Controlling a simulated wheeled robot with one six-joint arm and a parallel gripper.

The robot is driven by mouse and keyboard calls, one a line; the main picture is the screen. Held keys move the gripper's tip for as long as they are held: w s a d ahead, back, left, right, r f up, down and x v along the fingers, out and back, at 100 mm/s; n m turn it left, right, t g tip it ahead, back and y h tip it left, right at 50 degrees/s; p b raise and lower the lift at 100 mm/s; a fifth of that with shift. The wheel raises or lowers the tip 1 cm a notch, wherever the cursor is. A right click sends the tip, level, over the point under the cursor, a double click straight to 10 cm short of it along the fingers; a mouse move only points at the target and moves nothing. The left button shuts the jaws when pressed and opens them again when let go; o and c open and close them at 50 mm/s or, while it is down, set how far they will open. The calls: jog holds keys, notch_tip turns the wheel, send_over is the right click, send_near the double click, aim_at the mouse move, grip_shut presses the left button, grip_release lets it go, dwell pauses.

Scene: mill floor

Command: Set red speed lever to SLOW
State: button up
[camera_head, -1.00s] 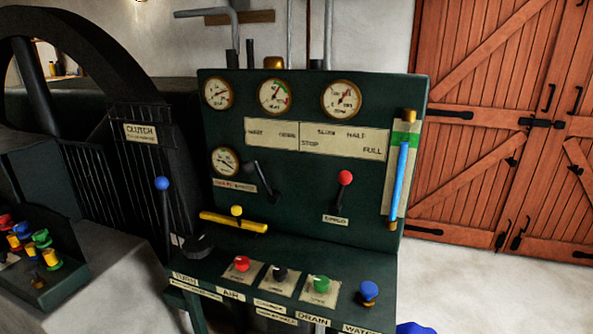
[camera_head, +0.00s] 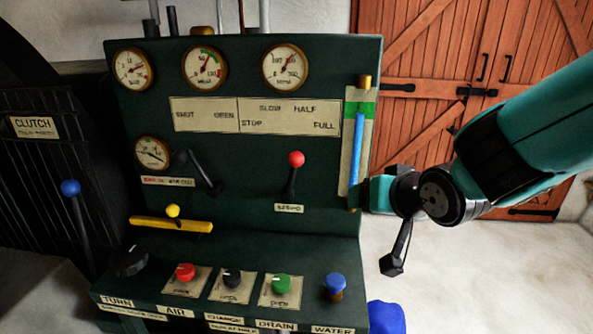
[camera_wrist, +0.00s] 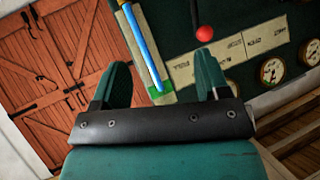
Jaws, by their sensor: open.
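The red speed lever (camera_head: 296,158) stands on the dark green panel, red knob up, leaning slightly right on a black stem. The label below it (camera_head: 289,208) is blurred. The scale plate (camera_head: 288,117) above reads STOP, SLOW, HALF, FULL; the knob lies below the space between SLOW and HALF, and I cannot tell its exact setting. My gripper (camera_wrist: 162,82) is open and empty, with the red knob (camera_wrist: 205,33) beyond its right finger in the wrist view. In the head view my arm comes from the right, its end beside the sight glass, right of the lever.
A blue sight glass (camera_head: 356,150) stands between my arm and the lever. A black lever (camera_head: 201,172) and a yellow handle (camera_head: 171,224) are to the left. Several coloured knobs, including a green one (camera_head: 281,284), line the shelf below. Wooden doors (camera_head: 430,75) stand behind.

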aim_at(300, 162)
jog(key=w+a+f+t+y+p, duration=0.1)
jog(key=w+a+t, duration=0.1)
jog(key=w+a, duration=0.3)
jog(key=w+a+f+n+t+y+p, duration=0.1)
jog(key=w+a+t+p, duration=0.1)
jog(key=w+a, duration=0.3)
jog(key=w+a+n+t+y+p, duration=0.1)
jog(key=w+a, duration=0.4)
jog(key=w, duration=0.6)
jog(key=shift+w+a+f+t+y+p, duration=0.25)
jog(key=shift+f+t+y+p, duration=0.2)
jog(key=shift+p, duration=0.3)
